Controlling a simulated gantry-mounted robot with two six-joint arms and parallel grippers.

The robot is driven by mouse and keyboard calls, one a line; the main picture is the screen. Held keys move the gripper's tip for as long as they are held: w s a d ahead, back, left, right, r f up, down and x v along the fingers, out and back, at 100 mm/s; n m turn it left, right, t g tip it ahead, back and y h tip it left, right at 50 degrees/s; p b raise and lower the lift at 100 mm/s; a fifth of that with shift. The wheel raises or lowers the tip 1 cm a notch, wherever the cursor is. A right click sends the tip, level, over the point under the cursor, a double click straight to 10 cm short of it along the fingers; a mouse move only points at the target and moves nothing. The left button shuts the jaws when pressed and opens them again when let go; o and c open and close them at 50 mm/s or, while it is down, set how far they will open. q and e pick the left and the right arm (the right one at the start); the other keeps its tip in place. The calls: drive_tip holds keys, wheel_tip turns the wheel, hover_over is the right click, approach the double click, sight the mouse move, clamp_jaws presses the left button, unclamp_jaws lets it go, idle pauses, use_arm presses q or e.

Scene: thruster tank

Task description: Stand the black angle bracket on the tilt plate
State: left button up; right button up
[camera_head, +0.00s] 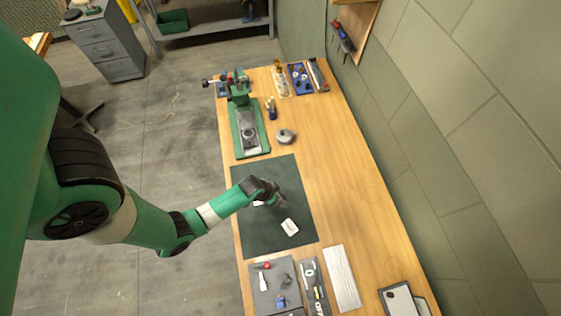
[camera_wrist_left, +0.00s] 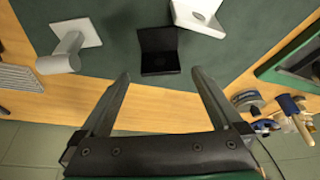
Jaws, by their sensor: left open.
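The black angle bracket (camera_wrist_left: 159,50) lies on the dark green mat (camera_wrist_left: 110,20), one leg flat and the other raised. In the head view I cannot make it out against the mat and gripper. My left gripper (camera_wrist_left: 160,77) is open and empty; in the wrist view the bracket shows just beyond its fingertips, between them. In the head view the left gripper (camera_head: 279,201) is low over the mat. A green-based fixture with a grey plate (camera_head: 248,130) stands beyond the mat; I cannot tell for certain that this is the tilt plate. My right gripper is not in view.
A white angled part (camera_wrist_left: 203,15) lies close to the bracket. A pale plate with a round stem (camera_wrist_left: 70,52) lies on the other side. A round grey piece (camera_head: 285,136) stands beside the fixture. Tool trays (camera_head: 275,283) fill the near end; a wall borders the right.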

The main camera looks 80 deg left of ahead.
sight(281, 194)
use_arm(q)
drive_tip(key=b+x, duration=0.3)
drive_tip(key=x, duration=0.1)
drive_tip(key=shift+b, duration=0.3)
drive_tip(key=shift+w+a+f, duration=0.15)
drive_tip(key=shift+w+f, duration=0.1)
drive_tip(key=shift+f, duration=0.2)
drive_tip(key=c, duration=1.5)
drive_tip(key=shift+o, duration=0.2)
drive_tip(key=shift+r+p, duration=0.3)
drive_tip(key=shift+r, duration=0.1)
drive_tip(key=p+v, duration=0.1)
drive_tip(key=v, duration=0.1)
drive_tip(key=w+p+v, duration=0.1)
drive_tip(key=p+v, duration=0.1)
drive_tip(key=shift+s+r, duration=0.1)
drive_tip(key=shift+r, duration=0.2)
drive_tip(key=s+d+r+p, duration=0.7)
drive_tip(key=s+d+r, duration=0.1)
drive_tip(key=s+d, duration=0.1)
drive_tip(key=shift+s, duration=0.35)
